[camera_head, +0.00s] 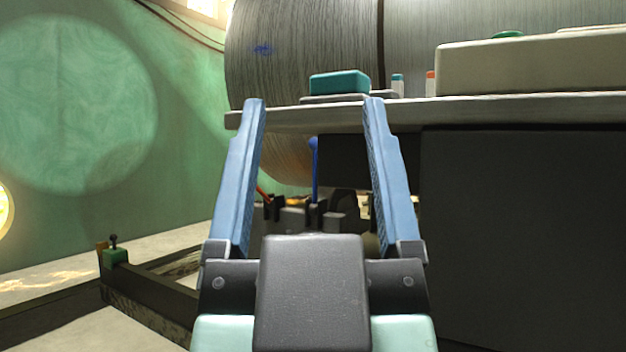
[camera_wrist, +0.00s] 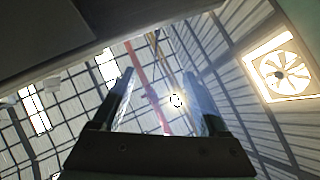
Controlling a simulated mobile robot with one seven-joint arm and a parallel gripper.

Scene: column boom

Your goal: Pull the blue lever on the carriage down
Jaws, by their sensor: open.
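The blue lever (camera_head: 315,165) stands upright with a round knob at its top, on the carriage (camera_head: 293,215) beyond my gripper in the head view. My gripper (camera_head: 312,108) is open, and its two blue fingers point up and away, with the lever seen between them. Nothing is held between the fingers. The lever's lower part is close to my wrist in the picture, and its base is partly hidden. In the wrist view, my gripper (camera_wrist: 165,85) points toward the ceiling, and the lever is not visible there.
A grey shelf (camera_head: 480,114) runs above the lever and bears a teal block (camera_head: 339,82) and a beige box (camera_head: 530,65). A dark panel (camera_head: 520,220) fills the right. A red lever (camera_head: 263,193) is left of the blue one. A large cylinder (camera_head: 300,50) stands behind.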

